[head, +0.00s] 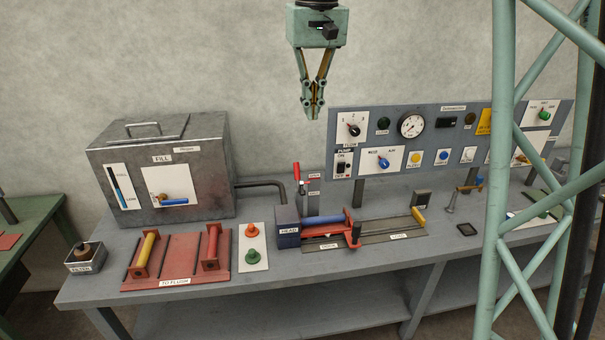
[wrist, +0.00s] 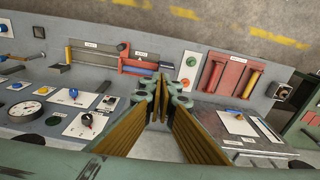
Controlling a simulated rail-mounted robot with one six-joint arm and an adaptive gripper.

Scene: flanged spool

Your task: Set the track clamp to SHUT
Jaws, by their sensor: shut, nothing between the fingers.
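A grey track (head: 380,236) lies on the bench at centre right, with a dark blue block (head: 287,228) at its left end. A blue cylinder (head: 325,220) sits by a red carriage (head: 354,232) on it. A yellow handle (head: 418,216) is at the track's right end. A red-handled upright lever (head: 297,173) stands behind the block, beside two small labels; I cannot read them or tell which part is the track clamp. My gripper (head: 313,114) is shut and empty, high above the bench. Its fingers (wrist: 168,90) meet in the wrist view.
A grey metal tank (head: 160,165) stands at the left back. A red rack (head: 180,262) with yellow and red rollers lies before it. A panel (head: 400,117) with dials and switches stands at the back right. Green lattice (head: 497,200) blocks the right side. The air around my gripper is clear.

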